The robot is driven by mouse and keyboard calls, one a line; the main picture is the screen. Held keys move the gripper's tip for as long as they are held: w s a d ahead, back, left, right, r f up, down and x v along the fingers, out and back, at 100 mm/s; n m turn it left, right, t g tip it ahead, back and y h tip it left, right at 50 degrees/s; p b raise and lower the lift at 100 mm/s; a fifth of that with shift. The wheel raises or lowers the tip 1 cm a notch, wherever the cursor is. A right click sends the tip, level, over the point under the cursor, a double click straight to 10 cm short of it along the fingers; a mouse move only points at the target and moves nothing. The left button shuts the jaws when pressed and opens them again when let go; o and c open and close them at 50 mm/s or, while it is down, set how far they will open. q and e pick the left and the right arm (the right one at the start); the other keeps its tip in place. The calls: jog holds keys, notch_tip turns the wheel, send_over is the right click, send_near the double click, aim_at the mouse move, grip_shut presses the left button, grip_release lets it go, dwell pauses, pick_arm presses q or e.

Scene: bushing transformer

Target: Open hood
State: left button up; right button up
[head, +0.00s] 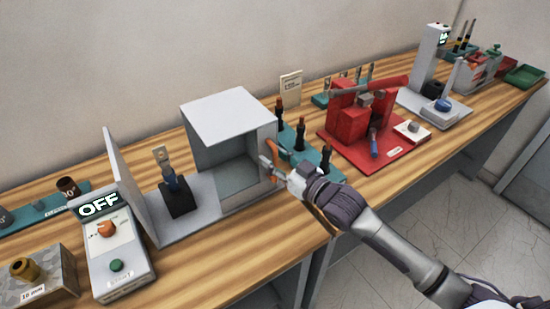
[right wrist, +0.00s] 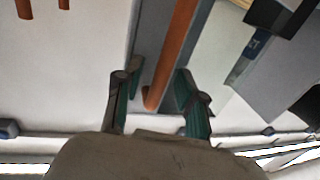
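The hood appears to be the light grey box (head: 228,115) with a pale flat top, near the middle of the bench. Its near side looks open or see-through, showing a grey inside. An orange handle (head: 277,147) is at its right side. My right gripper (head: 272,170) is at that side, close to the handle, which it partly hides. In the right wrist view, an orange bar (right wrist: 178,45) runs along a grey panel, its lower end between the two spread fingers (right wrist: 157,98). I see no firm grip on it. My left gripper is not in view.
A grey upright panel (head: 128,185) and a dark stand with a blue-handled tool (head: 174,190) are left of the box. A control box reading OFF (head: 115,250) stands at the front left.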

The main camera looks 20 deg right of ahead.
jog(key=shift+s+d, duration=0.1)
jog(key=v, duration=1.1)
jog(key=shift+s+d, duration=0.15)
jog(key=shift+s, duration=0.2)
